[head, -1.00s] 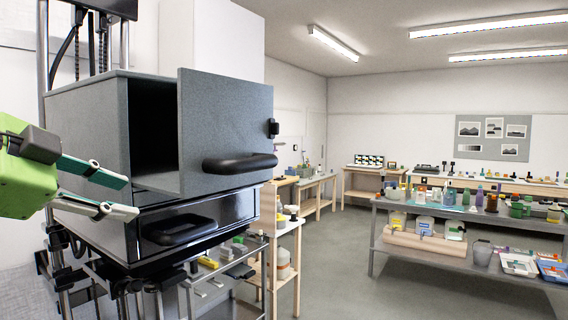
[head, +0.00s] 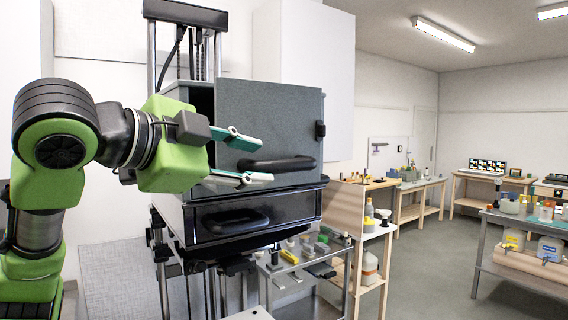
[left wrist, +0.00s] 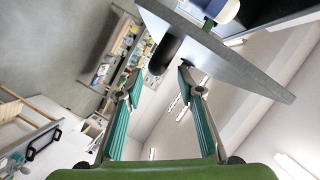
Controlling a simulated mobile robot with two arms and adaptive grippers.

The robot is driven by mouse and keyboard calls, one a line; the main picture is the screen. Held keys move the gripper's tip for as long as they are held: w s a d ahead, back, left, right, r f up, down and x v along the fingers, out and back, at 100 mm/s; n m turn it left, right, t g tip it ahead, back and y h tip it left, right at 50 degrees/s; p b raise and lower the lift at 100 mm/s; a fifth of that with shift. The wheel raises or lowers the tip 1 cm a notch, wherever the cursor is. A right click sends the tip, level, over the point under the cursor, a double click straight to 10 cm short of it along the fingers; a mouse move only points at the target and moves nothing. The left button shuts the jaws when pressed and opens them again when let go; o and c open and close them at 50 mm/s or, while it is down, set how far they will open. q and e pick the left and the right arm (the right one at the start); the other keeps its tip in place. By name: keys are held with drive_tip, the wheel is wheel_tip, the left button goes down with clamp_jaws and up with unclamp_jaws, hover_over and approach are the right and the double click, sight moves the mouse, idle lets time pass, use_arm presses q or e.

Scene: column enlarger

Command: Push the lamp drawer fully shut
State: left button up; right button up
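The lamp drawer's grey front panel (head: 268,112) stands out from the dark grey housing, with a dark opening behind its left edge in the head view. Its black bar handle (head: 285,164) is low on the panel. My left gripper (head: 252,160) is open and empty, its fingertips overlapping the panel's left part, left of the handle. In the left wrist view, the open fingers (left wrist: 160,84) point toward the panel (left wrist: 228,62) and handle (left wrist: 163,54). The handle appears between and beyond the fingertips; I cannot tell any contact. My right gripper is not in view.
A glossy black lower drawer with a handle (head: 235,221) sits directly below. A small cart with loose items (head: 290,257) and a wooden shelf unit (head: 346,220) stand close by on the right. Open floor (head: 430,265) lies farther right.

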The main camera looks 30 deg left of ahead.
sight(286, 166)
use_arm(q)
drive_tip(key=x, duration=0.3)
drive_tip(key=d+p+x, duration=0.1)
drive_tip(key=x, duration=0.3)
drive_tip(key=shift+d+r, duration=0.15)
drive_tip(key=shift+d, duration=0.1)
drive_tip(key=shift+w+a, duration=0.15)
drive_tip(key=shift+w, duration=0.4)
drive_tip(key=shift+a+f, duration=0.1)
drive_tip(key=shift+f, duration=0.15)
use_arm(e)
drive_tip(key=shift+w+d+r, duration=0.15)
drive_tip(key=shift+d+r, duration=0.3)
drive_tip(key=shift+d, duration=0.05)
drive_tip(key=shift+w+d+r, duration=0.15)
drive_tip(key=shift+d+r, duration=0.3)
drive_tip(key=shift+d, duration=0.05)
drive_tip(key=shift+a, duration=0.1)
